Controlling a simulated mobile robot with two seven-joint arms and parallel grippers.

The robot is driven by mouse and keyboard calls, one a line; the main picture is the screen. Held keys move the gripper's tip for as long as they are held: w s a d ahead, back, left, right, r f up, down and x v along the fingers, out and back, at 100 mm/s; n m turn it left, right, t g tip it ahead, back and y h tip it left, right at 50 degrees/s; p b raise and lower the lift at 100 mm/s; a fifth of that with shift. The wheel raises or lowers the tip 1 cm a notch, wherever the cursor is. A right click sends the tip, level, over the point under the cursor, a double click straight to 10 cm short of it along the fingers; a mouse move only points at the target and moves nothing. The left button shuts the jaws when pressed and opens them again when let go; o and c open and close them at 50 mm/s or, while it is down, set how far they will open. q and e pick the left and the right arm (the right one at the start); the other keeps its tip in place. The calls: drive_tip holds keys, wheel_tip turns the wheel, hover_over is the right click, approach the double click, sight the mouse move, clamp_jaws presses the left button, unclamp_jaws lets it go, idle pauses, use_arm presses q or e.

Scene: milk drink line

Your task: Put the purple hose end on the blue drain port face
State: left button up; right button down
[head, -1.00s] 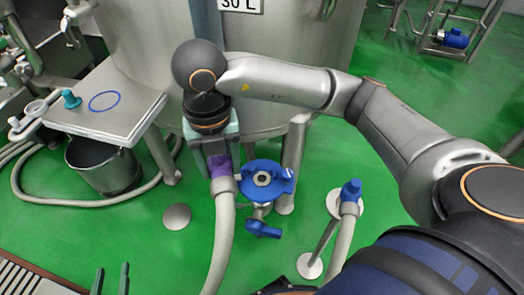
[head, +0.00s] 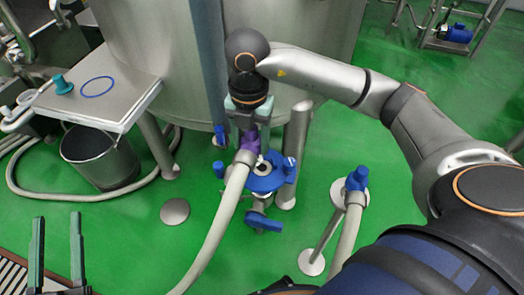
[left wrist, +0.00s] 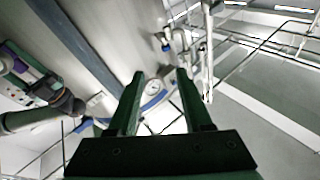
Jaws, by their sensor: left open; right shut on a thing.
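The purple hose end (head: 245,143) is at the tip of a thick beige hose (head: 213,226). My right gripper (head: 247,122) is shut on it from above. The blue drain port (head: 266,181) is below the steel tank, with a pale round opening and a blue handle (head: 264,223) underneath. The hose end is at the port's back-left side in the head view, and the hose partly covers the port. I cannot tell whether they touch. My left gripper (head: 57,240) is open and empty at lower left; its fingers also show in the left wrist view (left wrist: 162,95).
The large tank (head: 160,60) stands behind the port, with a steel leg (head: 295,150) close on the right. A blue-topped hose stand (head: 356,180) is further right. A side table (head: 105,108) and a bucket (head: 103,160) are at left.

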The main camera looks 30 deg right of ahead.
drive_tip(key=d+f, duration=0.1)
drive_tip(key=f, duration=0.1)
drive_tip(key=w+d+f+b, duration=0.1)
drive_tip(key=f, duration=0.1)
drive_tip(key=d+f+b, duration=0.1)
drive_tip(key=f, duration=0.2)
drive_tip(key=shift+w+d, duration=0.15)
drive_tip(key=shift+d, duration=0.15)
use_arm(q)
drive_tip(key=s+r+m+t+h, duration=0.1)
drive_tip(key=s+r+m+h, duration=0.2)
drive_tip(key=r+h, duration=0.1)
drive_tip(key=s+d+r+m+t+h, duration=0.1)
drive_tip(key=s+r+m+h, duration=0.2)
drive_tip(key=r, duration=0.4)
drive_tip(key=shift+s+d+r+h, duration=0.2)
drive_tip(key=shift+s+h, duration=0.15)
drive_tip(key=shift+h, duration=0.35)
use_arm(e)
drive_tip(key=shift+f, duration=0.25)
drive_tip(key=shift+f+b, duration=0.25)
drive_tip(key=shift+b, duration=0.05)
drive_tip(key=shift+c, duration=0.9)
unclamp_jaws()
use_arm(q)
drive_tip(key=shift+f, duration=0.1)
